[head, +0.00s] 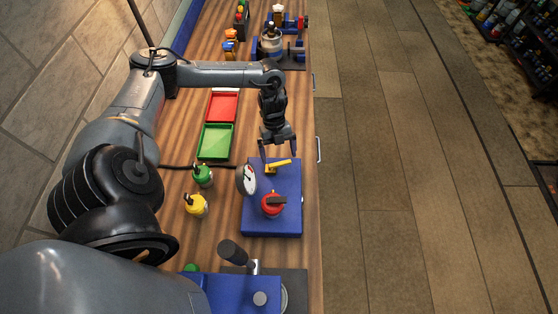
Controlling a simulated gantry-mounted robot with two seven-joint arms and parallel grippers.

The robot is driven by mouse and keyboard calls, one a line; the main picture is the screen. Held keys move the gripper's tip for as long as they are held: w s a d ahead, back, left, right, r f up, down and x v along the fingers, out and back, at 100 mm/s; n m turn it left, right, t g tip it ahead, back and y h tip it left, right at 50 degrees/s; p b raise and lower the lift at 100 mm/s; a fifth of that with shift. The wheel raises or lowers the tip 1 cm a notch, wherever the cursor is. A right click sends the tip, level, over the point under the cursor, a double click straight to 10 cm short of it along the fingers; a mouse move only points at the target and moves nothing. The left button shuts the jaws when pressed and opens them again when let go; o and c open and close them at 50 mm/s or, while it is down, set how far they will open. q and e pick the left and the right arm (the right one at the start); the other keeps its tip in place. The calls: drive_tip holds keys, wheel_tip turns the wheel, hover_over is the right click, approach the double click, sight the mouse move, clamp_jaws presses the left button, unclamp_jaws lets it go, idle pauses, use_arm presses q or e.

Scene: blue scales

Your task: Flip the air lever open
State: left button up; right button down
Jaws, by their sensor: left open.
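A blue panel (285,223) lies on the wooden bench. Near its far end is a small yellow lever (279,166), lying roughly crosswise with its right end a little raised; it looks like the air lever. My left gripper (279,154) points down over the yellow lever with its two fingers spread. Whether the fingertips touch the lever cannot be told. A round white gauge (247,180) stands at the panel's left edge. A red knob with a dark handle (272,205) sits nearer on the panel. My right gripper is not in view.
A green tray (215,142) and a red tray (223,107) lie left of the gripper. A green bottle (203,175) and a yellow bottle (196,206) stand left of the panel. Blue equipment (240,291) fills the near bench. The floor right of the bench is clear.

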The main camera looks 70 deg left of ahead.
sight(280, 164)
use_arm(q)
drive_tip(key=shift+b+x, duration=0.4)
drive_tip(key=shift+x, duration=0.75)
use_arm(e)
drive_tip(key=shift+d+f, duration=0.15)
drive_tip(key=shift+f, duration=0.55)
